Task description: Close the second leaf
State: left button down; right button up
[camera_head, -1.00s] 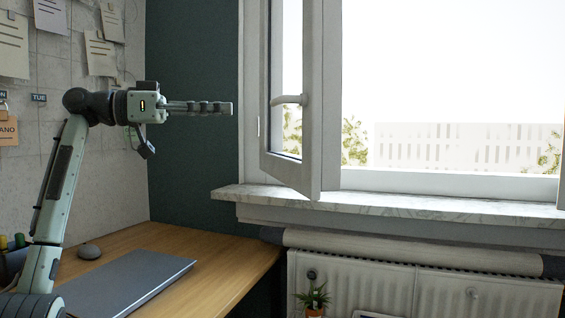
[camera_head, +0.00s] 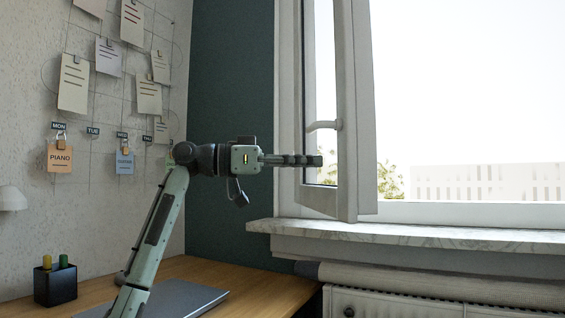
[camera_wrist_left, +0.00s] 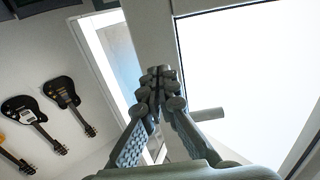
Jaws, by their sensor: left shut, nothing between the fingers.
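An opened white window leaf (camera_head: 347,185) stands ajar, its pane edge-on, in the head view. Its handle (camera_head: 323,126) is on its face; a handle-like bar also shows in the wrist view (camera_wrist_left: 207,115). My left gripper (camera_head: 319,160) comes in from the left, shut and empty. Its fingertips overlap the leaf's pane in the head view, below the handle; I cannot tell whether they touch it. In the wrist view the shut fingers (camera_wrist_left: 160,78) point up toward a white frame. I cannot tell whether this is the second leaf. My right gripper is not in view.
A marble sill (camera_head: 420,238) runs below the window, above a radiator (camera_head: 400,303). A wooden desk (camera_head: 275,284) holds a closed laptop (camera_head: 190,297) and a pen cup (camera_head: 55,286). Guitars hang on a wall in the wrist view (camera_wrist_left: 32,115).

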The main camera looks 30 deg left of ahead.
aim_at(341, 161)
pick_arm(q)
jog(key=shift+x, duration=1.95)
jog(key=shift+w+d, duration=0.1)
